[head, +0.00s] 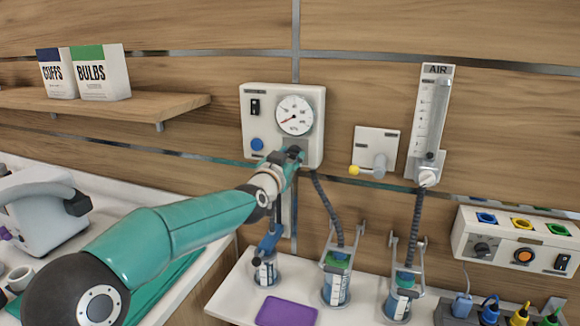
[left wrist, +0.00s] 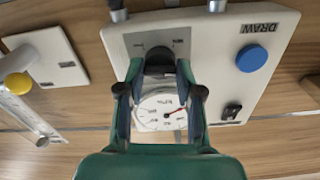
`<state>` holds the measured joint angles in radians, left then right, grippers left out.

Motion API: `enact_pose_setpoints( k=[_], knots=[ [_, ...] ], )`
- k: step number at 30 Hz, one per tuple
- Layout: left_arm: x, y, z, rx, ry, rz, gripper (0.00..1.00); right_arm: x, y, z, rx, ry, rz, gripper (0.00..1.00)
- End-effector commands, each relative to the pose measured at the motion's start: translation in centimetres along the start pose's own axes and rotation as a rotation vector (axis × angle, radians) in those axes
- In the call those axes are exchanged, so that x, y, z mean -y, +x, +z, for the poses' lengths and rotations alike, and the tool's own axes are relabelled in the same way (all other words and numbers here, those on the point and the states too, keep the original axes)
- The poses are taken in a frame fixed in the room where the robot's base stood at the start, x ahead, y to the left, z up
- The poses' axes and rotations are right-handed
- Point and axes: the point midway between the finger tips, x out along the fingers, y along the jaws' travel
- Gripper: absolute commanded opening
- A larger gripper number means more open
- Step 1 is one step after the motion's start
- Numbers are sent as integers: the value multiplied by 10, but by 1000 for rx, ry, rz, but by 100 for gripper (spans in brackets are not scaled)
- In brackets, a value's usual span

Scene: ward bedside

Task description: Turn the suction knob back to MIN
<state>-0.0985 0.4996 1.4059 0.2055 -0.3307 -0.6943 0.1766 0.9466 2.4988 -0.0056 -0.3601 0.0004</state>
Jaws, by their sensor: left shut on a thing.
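The white suction panel (head: 250,125) is on the wooden wall, with a round gauge (head: 294,115) whose red needle points to the lower left. My left gripper (head: 292,153) reaches the lower part of this panel, and its fingers hide the suction knob in the head view. In the left wrist view, which is upside down, the dark suction knob (left wrist: 159,57) sits between the fingertips of my left gripper (left wrist: 159,72), which is shut on it. Small marks show on a grey plate by the knob, too small to read surely. The gauge (left wrist: 160,110) shows between the fingers. My right gripper is not in view.
A blue button (head: 257,144) and a black switch (head: 254,107) are on the panel. A yellow-tipped lever (head: 355,170) and an AIR flowmeter (head: 430,115) are to the right. Below are hoses, several canisters and a purple pad (head: 287,311). A shelf (head: 150,110) with two boxes is at left.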

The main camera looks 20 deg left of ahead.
Motion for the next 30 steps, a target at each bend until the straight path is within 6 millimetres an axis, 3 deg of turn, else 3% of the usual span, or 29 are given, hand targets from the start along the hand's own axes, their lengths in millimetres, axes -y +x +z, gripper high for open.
enact_pose_setpoints(
  k=[12, 30],
  knots=[
    [-2, 0, 3, 3, -397, 4, 1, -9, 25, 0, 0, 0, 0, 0],
    [0, 0, 3, 5, -867, 2, 1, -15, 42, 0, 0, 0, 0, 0]
  ],
)
